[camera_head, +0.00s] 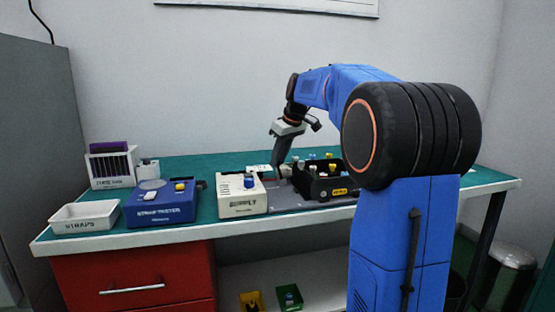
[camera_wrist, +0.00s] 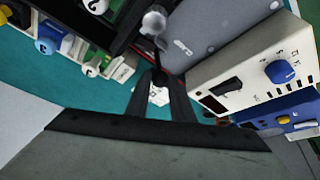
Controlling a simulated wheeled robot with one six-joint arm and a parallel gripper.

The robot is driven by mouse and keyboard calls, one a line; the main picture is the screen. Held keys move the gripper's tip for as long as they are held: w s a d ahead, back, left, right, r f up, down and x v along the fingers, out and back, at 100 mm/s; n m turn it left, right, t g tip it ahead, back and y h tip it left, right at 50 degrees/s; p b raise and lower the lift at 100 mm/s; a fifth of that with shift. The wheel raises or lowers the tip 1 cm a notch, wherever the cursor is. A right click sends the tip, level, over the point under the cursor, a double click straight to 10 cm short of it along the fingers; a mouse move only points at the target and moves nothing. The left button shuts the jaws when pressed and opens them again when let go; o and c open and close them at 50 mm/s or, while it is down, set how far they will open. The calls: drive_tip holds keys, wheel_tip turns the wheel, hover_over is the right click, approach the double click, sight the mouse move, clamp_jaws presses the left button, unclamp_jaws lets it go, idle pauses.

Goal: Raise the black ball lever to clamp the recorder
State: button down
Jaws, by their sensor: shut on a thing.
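My gripper (camera_head: 279,163) reaches down to the back of the grey plate (camera_head: 290,197), between the white supply box and the black box. In the wrist view its dark fingers (camera_wrist: 160,76) are close together, shut on the lever. The lever (camera_wrist: 160,46) is a thin dark stem with a ball (camera_wrist: 153,21) that looks grey in this light. The ball stands beyond the fingertips, next to the grey plate. The fingers hide part of the stem. In the head view my gripper hides the lever. I cannot tell which thing is the recorder.
The white supply box (camera_head: 238,201) with a blue knob stands close to the left. Further left are a blue strap tester (camera_head: 160,212), a white tray (camera_head: 84,229) and a small rack (camera_head: 111,183).

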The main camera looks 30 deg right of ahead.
drive_tip(key=shift+s+d+m+t+y, duration=0.2)
drive_tip(key=shift+d+t+y, duration=0.1)
drive_tip(key=shift+d+y, duration=0.4)
drive_tip(key=shift+s+d+m+t+y, duration=0.15)
drive_tip(key=shift+d+t+y, duration=0.15)
drive_tip(key=shift+d+y, duration=0.35)
drive_tip(key=shift+a, duration=0.15)
drive_tip(key=c, duration=1.6)
unclamp_jaws()
drive_tip(key=shift+o, duration=0.2)
drive_tip(key=v, duration=1.7)
drive_tip(key=shift+d, duration=0.3)
drive_tip(key=shift+r, duration=0.15)
